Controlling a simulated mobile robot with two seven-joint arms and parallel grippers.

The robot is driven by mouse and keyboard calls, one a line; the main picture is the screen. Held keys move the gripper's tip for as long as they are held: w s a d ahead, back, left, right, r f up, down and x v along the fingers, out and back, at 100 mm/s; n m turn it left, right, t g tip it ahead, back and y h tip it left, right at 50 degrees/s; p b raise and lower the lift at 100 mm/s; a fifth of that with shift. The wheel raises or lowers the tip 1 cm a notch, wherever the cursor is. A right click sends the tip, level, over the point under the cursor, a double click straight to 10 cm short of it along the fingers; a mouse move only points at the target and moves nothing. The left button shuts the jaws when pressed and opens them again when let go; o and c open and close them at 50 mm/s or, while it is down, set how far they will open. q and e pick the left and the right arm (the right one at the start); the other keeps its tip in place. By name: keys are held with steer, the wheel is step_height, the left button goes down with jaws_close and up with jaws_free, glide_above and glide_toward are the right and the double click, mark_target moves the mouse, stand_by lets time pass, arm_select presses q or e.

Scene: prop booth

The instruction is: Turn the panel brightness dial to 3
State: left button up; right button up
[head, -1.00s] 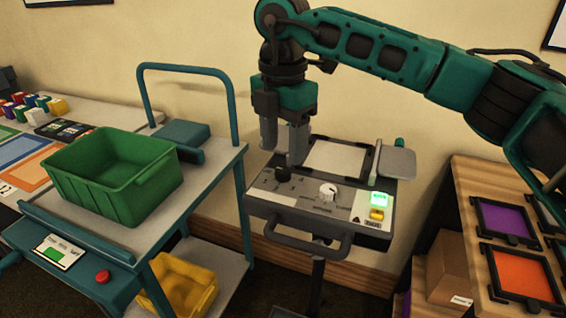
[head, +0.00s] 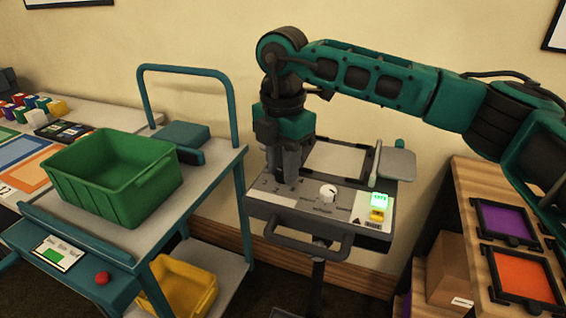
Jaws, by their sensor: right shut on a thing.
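The control panel (head: 300,203) is a grey box on a stand with a pale face and a front handle. My right gripper (head: 287,178) comes down on the left part of the face. It is shut on the dark dial there, which its fingers now hide almost entirely. A white dial (head: 328,192) sits in the middle of the face, apart from the gripper. The labels and dial marks are too small to read. My left gripper is out of view.
A teal cart (head: 205,178) with a green crate (head: 112,190) stands left of the panel, a yellow bin (head: 185,287) on its lower shelf. A wooden shelf (head: 470,215) with purple and orange trays and a cardboard box (head: 450,275) stands right.

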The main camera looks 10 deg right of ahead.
jaws_close()
